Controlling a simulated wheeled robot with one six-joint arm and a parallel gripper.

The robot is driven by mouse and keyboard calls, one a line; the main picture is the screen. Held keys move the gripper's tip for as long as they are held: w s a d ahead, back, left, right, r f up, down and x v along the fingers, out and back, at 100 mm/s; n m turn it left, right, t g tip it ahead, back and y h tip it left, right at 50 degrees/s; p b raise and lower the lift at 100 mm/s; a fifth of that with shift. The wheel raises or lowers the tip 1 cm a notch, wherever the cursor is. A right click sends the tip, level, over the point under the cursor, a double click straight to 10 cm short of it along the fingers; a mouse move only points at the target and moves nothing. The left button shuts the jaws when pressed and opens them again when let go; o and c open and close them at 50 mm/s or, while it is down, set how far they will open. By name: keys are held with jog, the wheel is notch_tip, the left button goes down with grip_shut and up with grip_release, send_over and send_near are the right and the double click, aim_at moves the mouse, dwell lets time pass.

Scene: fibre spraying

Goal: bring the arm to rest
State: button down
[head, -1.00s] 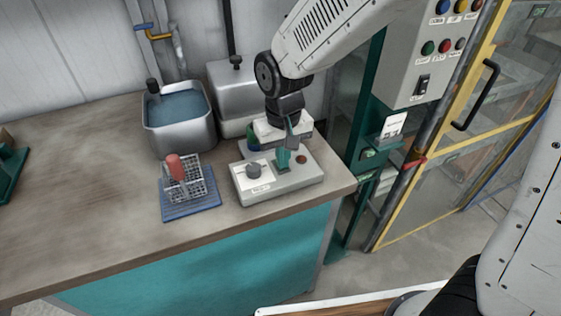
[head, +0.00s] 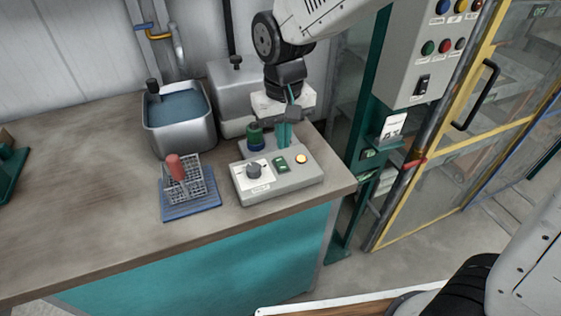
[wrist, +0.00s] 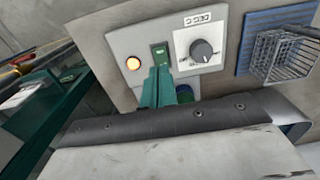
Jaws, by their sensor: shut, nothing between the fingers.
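My gripper (head: 284,134) is shut and empty, its green fingers pointing down above the back edge of a grey control box on the bench. It also shows in the wrist view (wrist: 158,88), with the box beyond it. The lamp also glows in the wrist view (wrist: 134,63). My gripper appears clear of the switch.
A wire basket with a red handle (head: 175,168) stands on a blue mat (head: 191,209). A metal tank of liquid (head: 180,138) and a closed metal container (head: 229,95) stand behind. A green-and-blue object (head: 255,138) is beside my fingers.

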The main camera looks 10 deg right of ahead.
jog(key=shift+r, duration=0.5)
jog(key=s+d+r+m, duration=0.1)
jog(key=s+d+r, duration=0.1)
jog(key=s+d, duration=0.4)
jog(key=s+d+r+m+t, duration=0.1)
jog(key=s+d+r, duration=0.2)
jog(key=s+d, duration=0.4)
jog(key=s+d+r+m, duration=0.1)
jog(key=s+d+r, duration=0.2)
jog(key=s+d, duration=0.3)
jog(key=shift+s+d, duration=0.35)
jog(key=shift+d, duration=0.5)
